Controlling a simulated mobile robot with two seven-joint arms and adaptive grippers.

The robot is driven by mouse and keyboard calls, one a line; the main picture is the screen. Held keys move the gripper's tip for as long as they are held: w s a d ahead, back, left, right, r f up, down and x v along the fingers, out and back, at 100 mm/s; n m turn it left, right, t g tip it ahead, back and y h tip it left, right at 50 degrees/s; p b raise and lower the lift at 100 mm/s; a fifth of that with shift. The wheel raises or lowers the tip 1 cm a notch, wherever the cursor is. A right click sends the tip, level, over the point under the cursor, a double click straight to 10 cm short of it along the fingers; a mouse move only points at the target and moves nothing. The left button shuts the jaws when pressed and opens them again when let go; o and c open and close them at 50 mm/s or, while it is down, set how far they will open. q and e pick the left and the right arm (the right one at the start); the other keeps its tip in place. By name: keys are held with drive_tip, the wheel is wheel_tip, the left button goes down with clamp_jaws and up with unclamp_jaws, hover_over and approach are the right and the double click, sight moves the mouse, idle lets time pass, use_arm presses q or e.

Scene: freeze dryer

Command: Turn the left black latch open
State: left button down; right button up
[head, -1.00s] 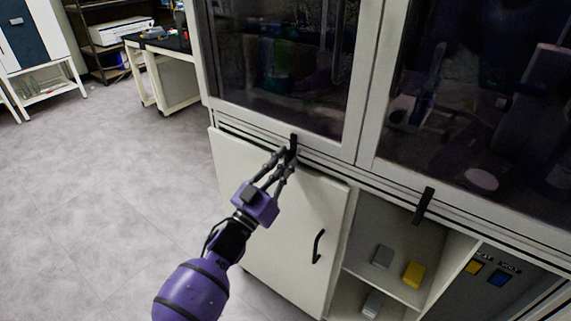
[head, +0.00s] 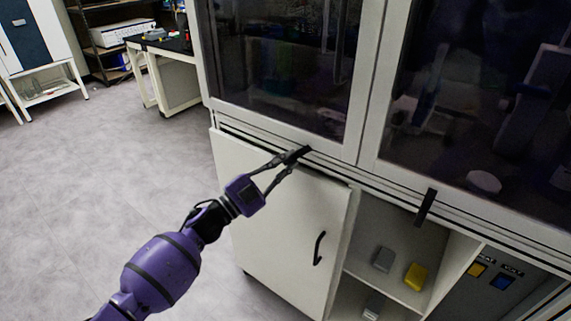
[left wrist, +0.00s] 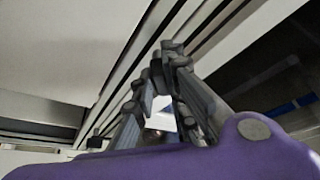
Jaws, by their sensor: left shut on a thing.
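The left black latch (head: 303,151) sits on the frame under the left glass door of the freeze dryer. It now lies slanted, close to level, with its upper right end showing past the fingers. My left gripper (head: 290,159) reaches in from the left and is shut on this latch; the fingers hide part of it. In the left wrist view the fingers (left wrist: 168,62) stand close together beside the frame rails, and I cannot make out the latch clearly. The right black latch (head: 425,207) is near upright, slightly tilted, under the right glass door. My right gripper is not in view.
Below the left latch is a white cabinet door (head: 285,225) with a black handle (head: 318,248). An open shelf to its right holds a yellow block (head: 416,276) and grey blocks (head: 383,259). The floor (head: 90,190) at left is clear.

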use_arm(q)
drive_tip(key=m, duration=0.1)
drive_tip(key=m+g, duration=0.1)
drive_tip(key=m, duration=0.1)
drive_tip(key=shift+w+a+r+m+p, duration=0.1)
drive_tip(key=shift+a+r+m+p, duration=0.05)
drive_tip(key=shift+m+p, duration=0.15)
drive_tip(key=shift+r+m+g+y+p, duration=0.1)
drive_tip(key=shift+m+g+y+p, duration=0.45)
drive_tip(key=shift+m, duration=1.1)
drive_tip(key=shift+r+m+g+y+p, duration=0.1)
drive_tip(key=shift+m+g+y+p, duration=0.15)
drive_tip(key=shift+m+g+p, duration=0.95)
drive_tip(key=shift+m+t+b, duration=0.45)
drive_tip(key=shift+t, duration=0.1)
drive_tip(key=c, duration=1.8)
unclamp_jaws()
drive_tip(key=shift+o, duration=0.2)
